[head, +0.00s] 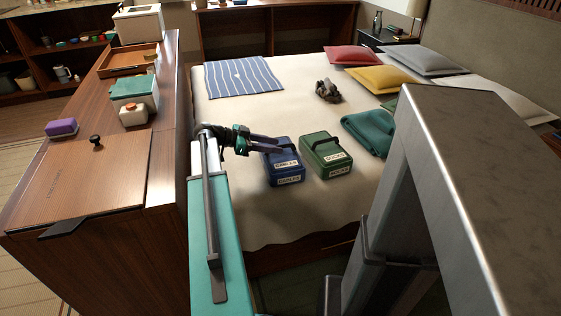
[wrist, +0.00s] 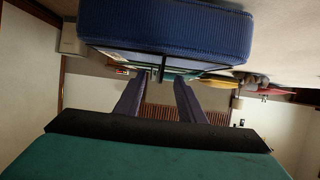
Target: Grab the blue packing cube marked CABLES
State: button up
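The blue packing cube marked CABLES (head: 284,175) lies on the bed near its front edge, with white labels and a dark handle on top. It fills the top of the wrist view (wrist: 165,25), where the picture looks upside down. My gripper (head: 284,146) reaches in from the left, its purple fingers at the cube's top by the handle. In the wrist view the fingers (wrist: 158,82) are apart, with a dark strap-like piece showing between their tips. I cannot tell whether they touch the handle.
A green packing cube (head: 325,157) with white labels stands close to the right of the blue one. A folded teal cloth (head: 368,132) lies farther right. A wooden cabinet (head: 165,150) stands left of the bed (head: 230,112). The bed's middle is mostly clear.

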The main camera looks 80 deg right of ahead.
jog(key=shift+x, duration=1.8)
jog(key=shift+a, duration=0.1)
jog(key=shift+c, duration=0.2)
grip_shut()
